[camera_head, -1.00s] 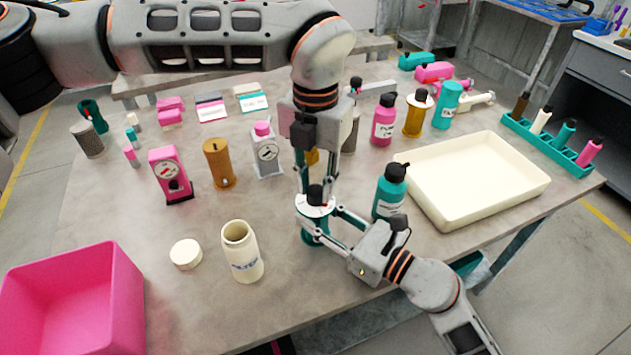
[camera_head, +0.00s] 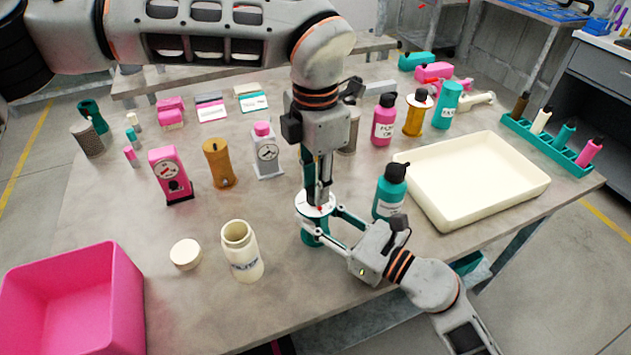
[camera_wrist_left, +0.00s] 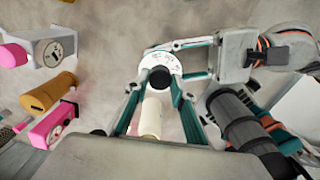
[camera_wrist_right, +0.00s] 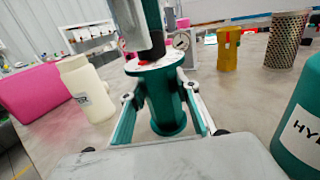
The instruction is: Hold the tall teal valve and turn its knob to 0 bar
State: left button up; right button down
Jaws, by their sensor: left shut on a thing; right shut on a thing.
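The teal valve (camera_head: 311,239) stands upright near the front middle of the table, with a white dial (camera_head: 305,207) on top. My left gripper (camera_head: 319,196) points straight down and is shut on the black knob, which shows in the left wrist view (camera_wrist_left: 160,79). In the head view the left fingers hide the knob. My right gripper (camera_head: 324,226) reaches in low from the right and is shut around the valve body, which shows in the right wrist view (camera_wrist_right: 165,100). A bit of red shows on the dial (camera_wrist_right: 146,66); its reading is too small to make out.
A teal bottle (camera_head: 389,195) stands close right of the valve, beside a cream tray (camera_head: 440,212). A cream open jar (camera_head: 243,255) and its lid (camera_head: 186,254) are to the left. A pink gauge unit (camera_head: 170,177) and an ochre cylinder (camera_head: 218,165) stand behind them.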

dwell(0.4)
pick_arm(q)
jog(key=o, duration=1.1)
notch_tip(320, 180, up, 12)
pick_arm(e)
jog(key=c, duration=1.4)
grip_release()
jog(key=shift+c, duration=0.2)
